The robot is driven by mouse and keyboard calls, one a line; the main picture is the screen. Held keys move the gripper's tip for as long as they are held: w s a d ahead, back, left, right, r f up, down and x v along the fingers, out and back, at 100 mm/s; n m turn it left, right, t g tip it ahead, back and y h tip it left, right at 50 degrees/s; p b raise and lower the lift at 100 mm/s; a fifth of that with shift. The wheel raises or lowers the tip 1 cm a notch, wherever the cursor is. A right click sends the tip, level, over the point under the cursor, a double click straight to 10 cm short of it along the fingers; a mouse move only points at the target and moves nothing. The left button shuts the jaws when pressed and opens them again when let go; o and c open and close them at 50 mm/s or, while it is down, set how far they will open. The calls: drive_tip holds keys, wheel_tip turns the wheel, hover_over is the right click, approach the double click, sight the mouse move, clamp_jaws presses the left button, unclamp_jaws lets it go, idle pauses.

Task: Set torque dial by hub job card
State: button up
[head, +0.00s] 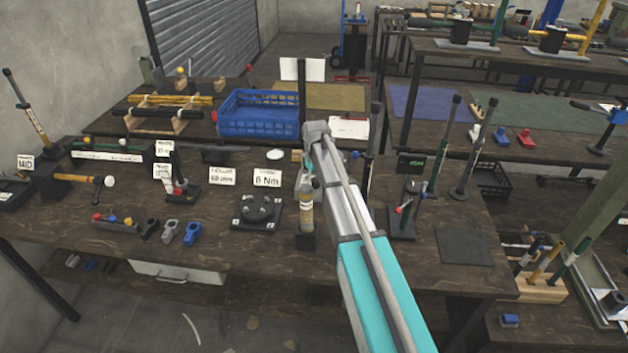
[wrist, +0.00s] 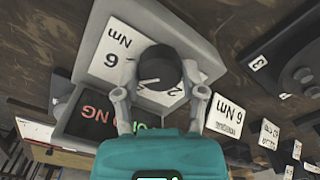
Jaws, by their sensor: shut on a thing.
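In the wrist view my gripper (wrist: 160,80) is shut on the dark round knob (wrist: 160,65) of the torque dial, one finger on each side. The knob sits on a grey housing (wrist: 90,45) with white scale plates. One plate (wrist: 113,47) reads 6 Nm; another, partly behind the knob, shows a 2. A white pointer line shows on the knob. A black panel (wrist: 92,115) shows red NG and part of a green word, cut off by my gripper. The job card (wrist: 228,113) reads 6 Nm; it also stands in the head view (head: 267,178). My arm hides the dial in the head view.
A dark hub on a black base (head: 257,211) stands in front of the card. Other cards, including one reading MAID (head: 26,162), and several tools stand on the bench. A blue crate (head: 258,115) is behind. A dark mat (head: 464,247) lies clear at right.

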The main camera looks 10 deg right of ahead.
drive_tip(key=shift+w+m, duration=0.1)
drive_tip(key=shift+m, duration=1.5)
drive_tip(key=o, duration=1.2)
drive_tip(key=shift+c, duration=0.2)
drive_tip(key=shift+r, duration=0.15)
